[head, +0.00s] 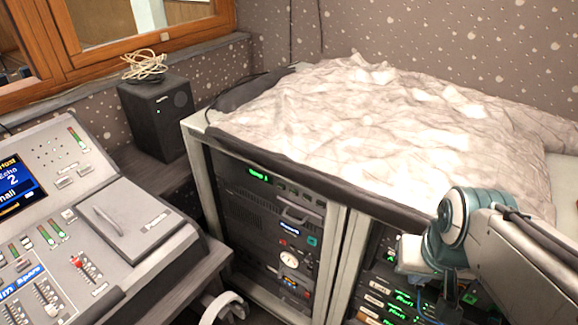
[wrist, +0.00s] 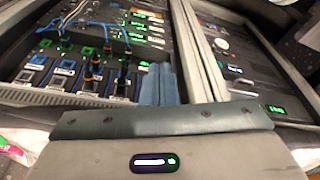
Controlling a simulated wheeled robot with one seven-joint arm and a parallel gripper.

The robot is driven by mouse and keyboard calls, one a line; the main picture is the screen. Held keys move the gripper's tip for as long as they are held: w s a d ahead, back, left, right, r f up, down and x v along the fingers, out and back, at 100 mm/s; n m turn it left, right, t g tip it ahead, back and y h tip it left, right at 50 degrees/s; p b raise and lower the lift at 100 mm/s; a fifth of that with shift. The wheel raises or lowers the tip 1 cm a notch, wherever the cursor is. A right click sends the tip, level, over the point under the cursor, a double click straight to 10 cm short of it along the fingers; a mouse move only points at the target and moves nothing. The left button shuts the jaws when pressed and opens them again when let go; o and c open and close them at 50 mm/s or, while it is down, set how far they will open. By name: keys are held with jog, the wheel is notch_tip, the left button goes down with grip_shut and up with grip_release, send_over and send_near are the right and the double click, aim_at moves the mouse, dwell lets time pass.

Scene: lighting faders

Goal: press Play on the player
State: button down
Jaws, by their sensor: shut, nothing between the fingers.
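The left rack bay (head: 270,235) holds stacked units. One has a small blue display (head: 290,228) and a teal button (head: 312,241) on its right; it may be the player, but its labels are too small to read. In the wrist view a blue display (wrist: 235,70) and a green display (wrist: 275,108) show in the bay right of the pale post. My gripper (wrist: 160,80) is shut and empty, its blue-grey fingers together in front of the rack. In the head view my wrist is at the right, before the right bay, and the fingertips are hard to make out.
The right bay (head: 395,285) has green-lit rows; patch cables (wrist: 95,62) with blue and orange plugs stick out there. A pale post (head: 345,250) separates the bays. A crumpled sheet (head: 380,120) covers the rack top. A mixing console (head: 90,230) and speaker (head: 160,115) stand left.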

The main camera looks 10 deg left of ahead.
jog(key=w+a+f+m+t+y+b, duration=0.1)
jog(key=w+a+f+m+t+b, duration=0.2)
jog(key=w+a+f, duration=0.55)
jog(key=m+t+y+b, duration=0.6)
jog(key=m+t+b, duration=0.55)
jog(key=m, duration=0.65)
send_near(281, 187)
jog(key=s+a+g+b, duration=0.1)
jog(key=s+a+g, duration=0.15)
jog(key=a, duration=0.55)
jog(key=shift+s+r+t, duration=0.25)
jog(key=shift+s+t, duration=0.1)
jog(key=shift+t, duration=0.15)
jog(key=w+d, duration=0.3)
jog(key=w, duration=0.5)
jog(key=shift+d+p, duration=0.25)
jog(key=shift+p, duration=0.05)
jog(key=shift+w, duration=0.2)
